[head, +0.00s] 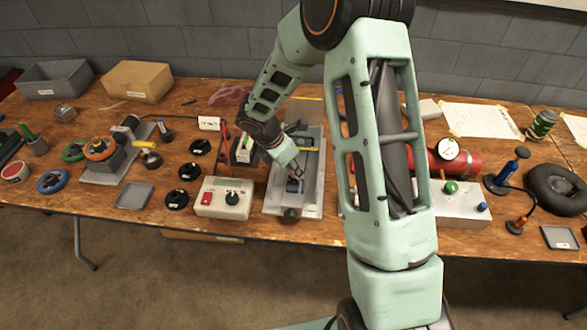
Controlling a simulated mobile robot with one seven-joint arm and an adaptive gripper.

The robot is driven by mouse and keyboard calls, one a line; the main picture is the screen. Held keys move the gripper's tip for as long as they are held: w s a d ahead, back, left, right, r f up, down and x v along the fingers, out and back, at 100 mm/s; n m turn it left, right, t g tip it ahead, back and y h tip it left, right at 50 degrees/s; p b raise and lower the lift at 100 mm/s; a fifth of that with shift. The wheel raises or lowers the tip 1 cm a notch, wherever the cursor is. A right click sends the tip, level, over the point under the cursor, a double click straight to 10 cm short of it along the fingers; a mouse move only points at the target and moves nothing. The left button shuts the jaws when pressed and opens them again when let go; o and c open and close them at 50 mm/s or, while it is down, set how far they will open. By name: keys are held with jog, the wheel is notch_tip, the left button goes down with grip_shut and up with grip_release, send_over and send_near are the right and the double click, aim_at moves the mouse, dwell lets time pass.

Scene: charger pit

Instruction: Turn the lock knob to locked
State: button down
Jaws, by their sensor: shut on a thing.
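My gripper (294,184) is in the head view, reaching down over a grey metal fixture (311,200) at the middle of the table. Its fingers are shut on a small dark blue part, which seems to be the lock knob and is mostly hidden by the fingers. The knob's angle cannot be told at this size. A round dark knob (291,215) sits at the front end of the fixture, just in front of my gripper and apart from it.
Left of the fixture stands a pale control box (223,198) with a red switch and a black dial. Right of my arm are a red cylinder (440,162) with a gauge and a pale box (460,205) with green and blue knobs. Several black discs lie to the left.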

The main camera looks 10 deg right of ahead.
jog(key=shift+m, duration=0.3)
jog(key=m, duration=0.1)
jog(key=m+g, duration=0.1)
jog(key=m, duration=0.1)
jog(key=shift+w+a+m+g, duration=0.1)
jog(key=shift+w+m+g, duration=0.15)
jog(key=shift+m+g, duration=0.05)
jog(key=m, duration=0.2)
jog(key=m+g, duration=0.1)
jog(key=m, duration=0.1)
jog(key=shift+w+m+g, duration=0.15)
jog(key=shift+m+g, duration=0.15)
jog(key=m, duration=0.2)
jog(key=m+g, duration=0.1)
jog(key=m, duration=0.1)
jog(key=shift+w+m+g+y, duration=0.2)
jog(key=shift+m+g+y, duration=0.1)
jog(key=shift+w+d+m+g+y+b, duration=0.15)
jog(key=shift+m+g+y+b, duration=0.15)
jog(key=shift+m, duration=0.8)
jog(key=shift+s+d+m+g+y+b, duration=0.15)
jog(key=shift+m+g+y, duration=0.2)
jog(key=shift+m, duration=0.75)
jog(key=shift+w, duration=0.1)
jog(key=c, duration=1.6)
grip_release()
